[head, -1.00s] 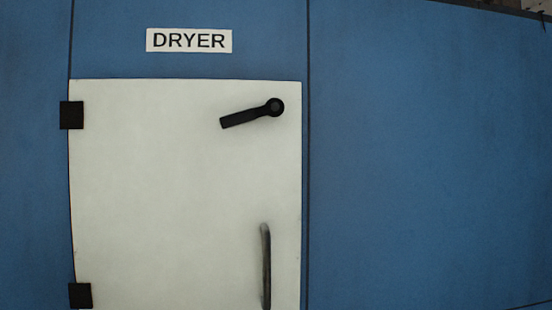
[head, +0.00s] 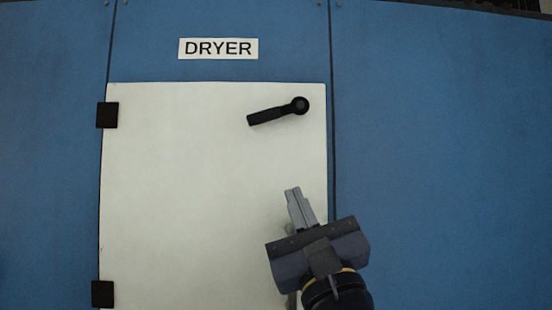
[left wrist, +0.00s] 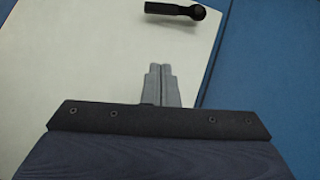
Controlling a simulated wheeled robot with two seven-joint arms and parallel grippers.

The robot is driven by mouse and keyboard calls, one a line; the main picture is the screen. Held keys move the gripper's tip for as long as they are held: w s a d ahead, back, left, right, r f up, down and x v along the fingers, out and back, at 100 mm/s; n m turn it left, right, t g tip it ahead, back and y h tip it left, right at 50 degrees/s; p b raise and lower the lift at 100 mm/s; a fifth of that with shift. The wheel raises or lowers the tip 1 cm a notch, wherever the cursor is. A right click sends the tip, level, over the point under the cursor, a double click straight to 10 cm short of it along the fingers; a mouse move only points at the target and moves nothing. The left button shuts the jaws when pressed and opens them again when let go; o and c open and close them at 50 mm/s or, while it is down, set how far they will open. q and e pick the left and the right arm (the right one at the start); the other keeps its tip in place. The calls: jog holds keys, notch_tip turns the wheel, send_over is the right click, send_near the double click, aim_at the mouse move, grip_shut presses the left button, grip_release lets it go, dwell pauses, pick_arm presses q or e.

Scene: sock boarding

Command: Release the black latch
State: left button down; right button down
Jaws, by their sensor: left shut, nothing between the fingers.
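The black latch (head: 277,112) is near the top right corner of the white dryer door (head: 190,190). Its round pivot is at the right and its lever points left and slightly down. My left gripper (head: 293,190) is shut and empty, below the latch and apart from it, with its fingers pointing up. In the left wrist view the latch (left wrist: 174,11) is at the top edge, beyond the closed fingertips (left wrist: 160,68). My right gripper is not in view.
The door is set in a blue wall (head: 440,150) under a DRYER sign (head: 218,48). Black hinges (head: 107,115) are on the door's left side. The wall right of the door is clear.

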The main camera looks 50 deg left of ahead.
pick_arm(q)
jog(key=p, duration=0.7)
send_near(261, 123)
jog(key=w+a, duration=0.2)
jog(key=w+a+r, duration=0.1)
jog(key=w+a, duration=0.1)
jog(key=shift+w+a+r, duration=0.15)
jog(key=shift+w+a, duration=0.05)
jog(key=shift+w, duration=0.15)
jog(key=shift+s+a+r+p, duration=0.15)
jog(key=shift+r+p, duration=0.15)
jog(key=shift+r, duration=0.25)
jog(key=shift+s+a+r+p, duration=0.1)
jog(key=shift+s+r+p, duration=0.15)
jog(key=shift+r, duration=0.6)
jog(key=shift+s, duration=0.1)
